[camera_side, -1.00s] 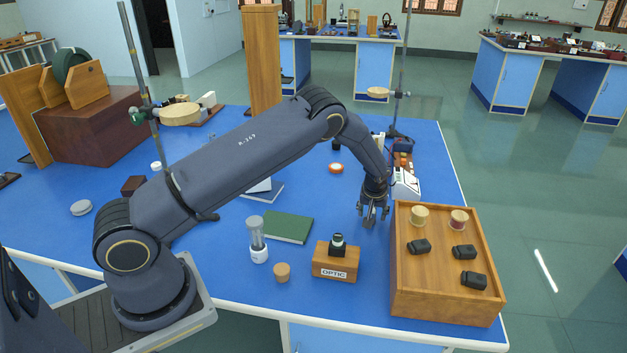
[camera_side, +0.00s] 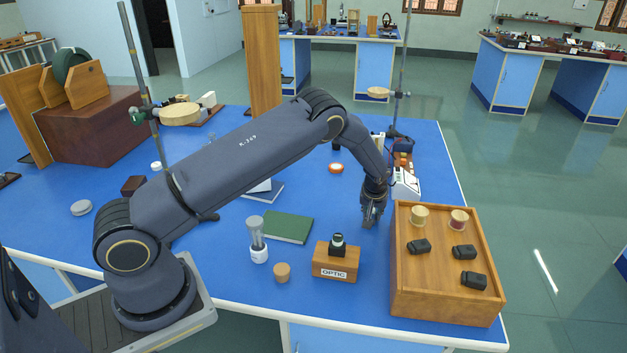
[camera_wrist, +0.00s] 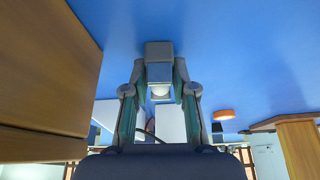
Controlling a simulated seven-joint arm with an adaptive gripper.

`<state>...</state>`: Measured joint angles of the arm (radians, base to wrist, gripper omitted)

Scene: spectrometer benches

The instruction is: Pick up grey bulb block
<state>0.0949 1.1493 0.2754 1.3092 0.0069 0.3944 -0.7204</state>
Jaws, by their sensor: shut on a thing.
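The grey bulb block (camera_wrist: 159,50) shows in the wrist view as a small grey block with a pale, round bulb (camera_wrist: 160,91) on it. It sits between the two fingers of my gripper (camera_wrist: 160,78), which are shut on it. In the side view my gripper (camera_side: 371,214) points down, low over the blue table, just left of the wooden tray. There the fingers hide the block, and I cannot tell whether it touches the table.
The wooden tray (camera_side: 439,297) with black blocks and two spools stands close on the right. The OPTIC block (camera_side: 334,273), a green book (camera_side: 288,227), a glass-topped cylinder (camera_side: 258,243) and a cork (camera_side: 282,273) are nearer the front. A white device (camera_side: 405,184) stands behind.

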